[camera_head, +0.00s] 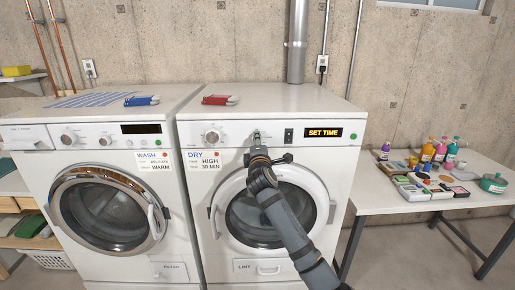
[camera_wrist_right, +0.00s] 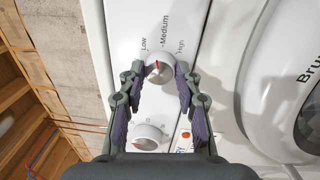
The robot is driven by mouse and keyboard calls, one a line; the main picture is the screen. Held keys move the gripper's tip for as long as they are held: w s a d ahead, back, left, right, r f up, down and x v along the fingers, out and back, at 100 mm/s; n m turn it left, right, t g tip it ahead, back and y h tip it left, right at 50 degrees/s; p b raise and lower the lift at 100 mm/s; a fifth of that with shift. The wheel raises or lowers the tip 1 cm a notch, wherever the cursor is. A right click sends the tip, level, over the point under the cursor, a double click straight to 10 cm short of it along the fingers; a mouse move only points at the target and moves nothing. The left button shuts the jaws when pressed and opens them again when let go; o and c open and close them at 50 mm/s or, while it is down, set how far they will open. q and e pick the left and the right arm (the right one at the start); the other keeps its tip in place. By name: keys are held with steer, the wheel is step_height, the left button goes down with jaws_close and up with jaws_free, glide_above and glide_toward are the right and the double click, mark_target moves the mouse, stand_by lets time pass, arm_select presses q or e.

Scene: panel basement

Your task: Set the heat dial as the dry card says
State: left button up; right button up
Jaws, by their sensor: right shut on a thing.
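The dry card (camera_head: 203,161) is on the dryer front and reads DRY, HIGH, 30 MIN. My right gripper (camera_wrist_right: 156,72) is shut on the heat dial, one finger on each side. In the head view, my right gripper (camera_head: 257,146) is at the dryer panel and partly hides the dial. My left gripper is not in view.
Another dial (camera_wrist_right: 150,137) is close beside my right fingers. The dryer display (camera_head: 323,133) reads SET TIME, next to a dark switch (camera_head: 289,135). The washer (camera_head: 104,190) stands at the left. A table (camera_head: 385,207) with bottles and small boxes stands at the right.

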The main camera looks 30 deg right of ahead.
steer(key=m+b, duration=0.2)
steer(key=m, duration=0.2)
steer(key=m+b, duration=0.3)
steer(key=m, duration=0.1)
steer(key=m+g+b, duration=0.1)
steer(key=m+b, duration=0.1)
steer(key=m, duration=0.2)
steer(key=shift+w+f+m+h, duration=0.1)
steer(key=shift+f+m+h, duration=0.2)
steer(key=shift+h, duration=0.1)
steer(key=shift+r+b, duration=0.1)
steer(key=shift+b, duration=0.2)
steer(key=o, duration=1.2)
steer(key=shift+r, duration=0.1)
steer(key=shift+c, duration=0.2)
steer(key=shift+a, duration=0.15)
steer(key=v, duration=1.2)
